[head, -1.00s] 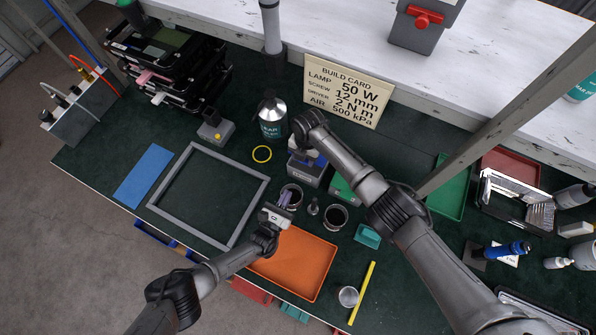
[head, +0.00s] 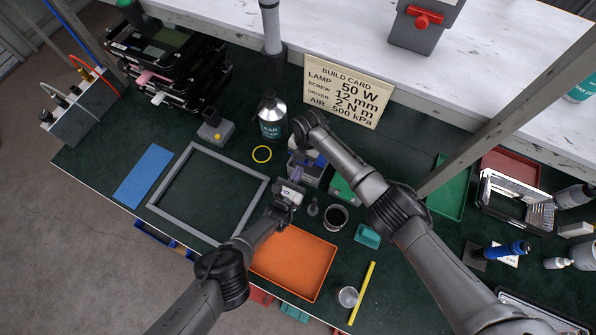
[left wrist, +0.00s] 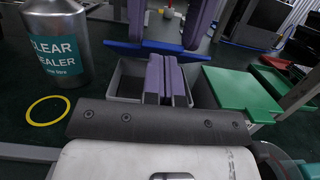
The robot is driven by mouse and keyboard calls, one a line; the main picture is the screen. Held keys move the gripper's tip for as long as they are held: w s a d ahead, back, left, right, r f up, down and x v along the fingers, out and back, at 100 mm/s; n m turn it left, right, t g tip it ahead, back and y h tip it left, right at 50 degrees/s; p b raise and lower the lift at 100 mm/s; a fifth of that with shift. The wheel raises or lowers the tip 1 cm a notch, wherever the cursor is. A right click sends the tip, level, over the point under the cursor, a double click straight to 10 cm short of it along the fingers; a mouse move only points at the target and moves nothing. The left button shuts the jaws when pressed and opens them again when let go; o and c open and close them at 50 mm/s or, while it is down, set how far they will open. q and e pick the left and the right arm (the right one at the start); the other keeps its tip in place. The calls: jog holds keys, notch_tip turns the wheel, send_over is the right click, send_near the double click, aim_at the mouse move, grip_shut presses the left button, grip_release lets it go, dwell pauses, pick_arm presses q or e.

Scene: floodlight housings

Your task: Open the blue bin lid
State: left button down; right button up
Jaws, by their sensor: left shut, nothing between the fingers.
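The grey bin (left wrist: 124,86) stands ahead of my left gripper in the left wrist view, its dark inside showing. Its blue lid (left wrist: 118,47) shows as a strip along the bin's far edge; its exact tilt is hard to tell. In the head view the bin is mostly hidden by my arms, with a bit of blue lid (head: 319,159) showing. My left gripper (head: 298,173) is shut and empty, its purple fingers (left wrist: 167,82) pointing at the bin; contact cannot be told. My right gripper's two purple fingers (left wrist: 163,38) stand apart, by the blue lid.
A bin with a green lid (left wrist: 240,92) stands right of the grey bin. The sealer bottle (head: 272,122) and yellow ring (head: 262,154) are to the left.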

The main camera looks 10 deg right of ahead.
pick_arm(q)
jog(key=shift+w, duration=0.1)
pick_arm(e)
jog(key=shift+w+d+f, duration=0.1)
jog(key=shift+d+f, duration=0.05)
jog(key=shift+d, duration=0.15)
pick_arm(q)
jog(key=shift+w+d+r, duration=0.15)
jog(key=shift+w+r, duration=0.05)
jog(key=shift+r, duration=0.2)
jog(key=shift+w+d+r, duration=0.1)
jog(key=shift+w+r, duration=0.05)
jog(key=shift+r, duration=0.25)
jog(key=shift+r, duration=0.1)
pick_arm(e)
jog(key=shift+a, duration=0.1)
jog(key=o, duration=1)
jog(key=shift+o, duration=1.4)
pick_arm(q)
jog(key=shift+w+d, duration=0.15)
pick_arm(e)
jog(key=shift+a, duration=0.1)
jog(key=shift+r, duration=0.2)
